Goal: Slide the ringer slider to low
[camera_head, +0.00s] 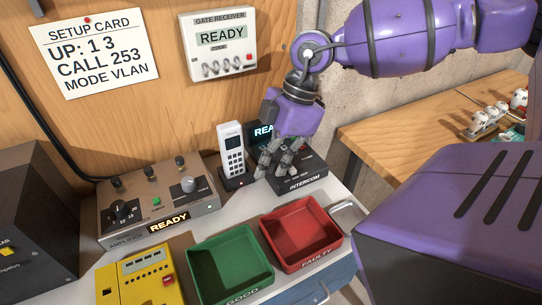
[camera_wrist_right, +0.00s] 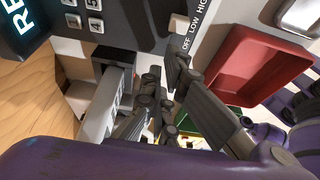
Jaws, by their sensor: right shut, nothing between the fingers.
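The dark intercom (camera_head: 311,184) sits at the back of the bench, right of the white handset. My right gripper (camera_head: 283,153) is over it, pointing down, shut and empty, and covers part of its top. In the right wrist view my right gripper (camera_wrist_right: 162,77) has its fingertips close to the pale ringer slider knob (camera_wrist_right: 179,24). The knob appears beside the LOW label, between OFF and HIGH. I cannot tell whether a fingertip touches it. In the head view the slider is hidden or too small. My left gripper is not in view.
The handset (camera_head: 232,150) stands close left of my gripper. A red tray (camera_head: 338,240) and a green tray (camera_head: 208,285) lie in front of the intercom. The amplifier box (camera_head: 145,222) and a yellow device (camera_head: 118,287) are left. A wooden table (camera_head: 400,130) is right.

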